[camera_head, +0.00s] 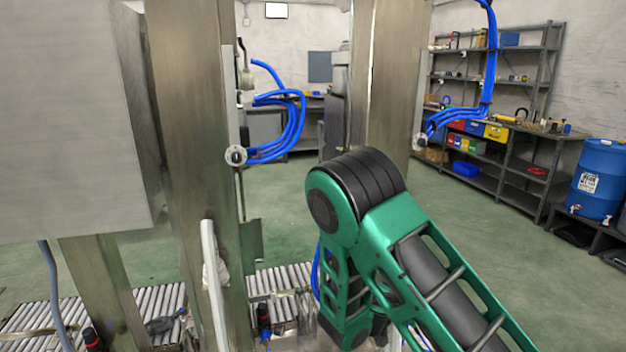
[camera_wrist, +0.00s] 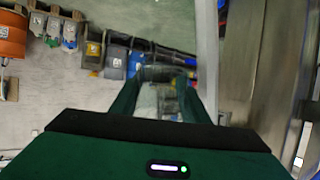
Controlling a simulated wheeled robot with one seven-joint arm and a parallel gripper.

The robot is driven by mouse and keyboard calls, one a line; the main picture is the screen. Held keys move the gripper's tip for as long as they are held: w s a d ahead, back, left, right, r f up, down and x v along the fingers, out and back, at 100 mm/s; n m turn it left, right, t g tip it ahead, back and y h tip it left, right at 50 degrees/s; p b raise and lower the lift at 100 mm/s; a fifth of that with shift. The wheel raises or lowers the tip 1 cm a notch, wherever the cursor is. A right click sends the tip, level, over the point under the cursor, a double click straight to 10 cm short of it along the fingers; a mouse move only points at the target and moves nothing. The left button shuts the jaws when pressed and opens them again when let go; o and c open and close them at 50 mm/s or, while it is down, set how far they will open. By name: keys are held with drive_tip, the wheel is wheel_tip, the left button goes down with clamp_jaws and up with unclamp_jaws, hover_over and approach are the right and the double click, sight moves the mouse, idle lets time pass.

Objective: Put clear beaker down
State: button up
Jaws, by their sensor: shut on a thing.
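In the wrist view, my gripper (camera_wrist: 164,78) reaches away from the camera with its two dark green fingers. It is shut on the clear beaker (camera_wrist: 157,98), which shows as a pale, see-through shape between the fingers. The beaker's outline is faint, and I cannot tell its tilt or whether its base touches anything. In the head view my green arm bends down at the centre; I cannot make out the gripper or the beaker there.
Steel posts (camera_head: 195,130) and a large metal panel (camera_head: 70,120) stand close on the left. A roller conveyor (camera_head: 35,312) runs low behind them. Shelves (camera_head: 500,90) and a blue drum (camera_head: 597,180) are at the right. Green floor (camera_head: 500,250) is open there. An orange drum (camera_wrist: 12,35) shows in the wrist view.

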wheel_tip(320, 180, up, 12)
drive_tip(key=w+n+t+y, duration=0.2)
drive_tip(key=n+t+y, duration=0.1)
drive_tip(key=n+y, duration=0.3)
drive_tip(key=shift+r+t, duration=0.25)
drive_tip(key=shift+t, duration=0.15)
